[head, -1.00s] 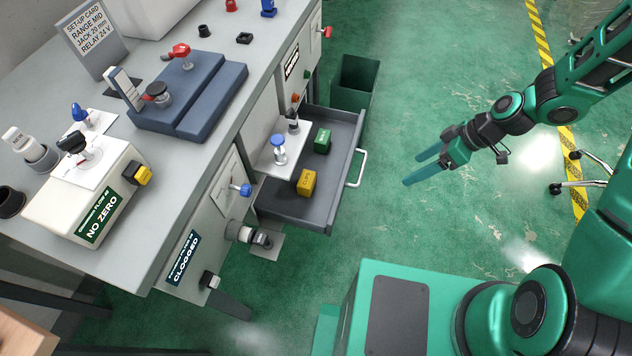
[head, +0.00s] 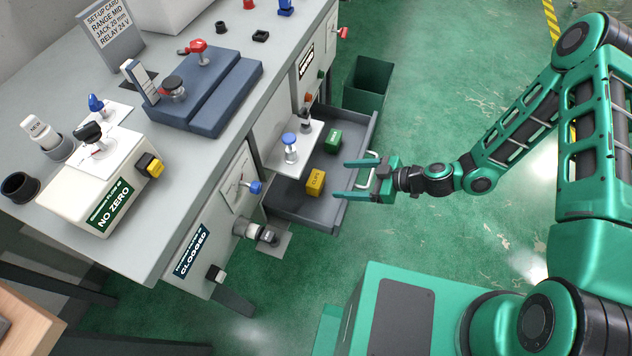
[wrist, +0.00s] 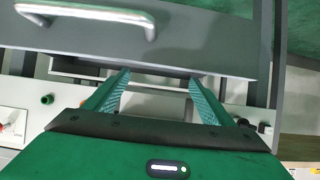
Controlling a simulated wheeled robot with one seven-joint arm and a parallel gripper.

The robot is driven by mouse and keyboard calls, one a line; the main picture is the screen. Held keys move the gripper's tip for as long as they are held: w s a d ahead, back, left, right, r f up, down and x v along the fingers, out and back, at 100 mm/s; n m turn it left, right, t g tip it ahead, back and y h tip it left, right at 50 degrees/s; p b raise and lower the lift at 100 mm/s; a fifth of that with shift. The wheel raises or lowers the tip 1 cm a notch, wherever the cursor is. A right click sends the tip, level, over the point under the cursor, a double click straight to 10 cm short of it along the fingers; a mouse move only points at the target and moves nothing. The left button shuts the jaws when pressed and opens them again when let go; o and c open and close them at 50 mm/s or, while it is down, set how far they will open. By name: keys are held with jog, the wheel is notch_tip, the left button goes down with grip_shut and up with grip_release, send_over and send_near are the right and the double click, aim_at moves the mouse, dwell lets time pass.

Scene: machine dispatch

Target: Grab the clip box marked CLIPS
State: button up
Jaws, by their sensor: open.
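The yellow clip box (head: 315,181) marked CLIPS sits in the open grey drawer (head: 296,213), toward its front left. A green box (head: 333,141) lies behind it in the same drawer. My gripper (head: 338,178) is open and empty, at the drawer's front beside the handle (head: 368,168), with its fingers pointing left toward the yellow box. In the wrist view my open fingers (wrist: 160,82) reach toward the drawer front (wrist: 180,45), with the handle (wrist: 95,14) at the upper left. The clip box cannot be seen in the wrist view.
A white shelf with a blue-topped knob (head: 290,148) juts out over the drawer's left part. A dark green bin (head: 367,84) stands behind the drawer. The bench (head: 150,235) with its fixtures fills the left.

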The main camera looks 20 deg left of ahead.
aim_at(317, 178)
jog(key=x, duration=1)
jog(key=shift+w, duration=0.15)
jog(key=shift+d, duration=0.1)
jog(key=c, duration=1.2)
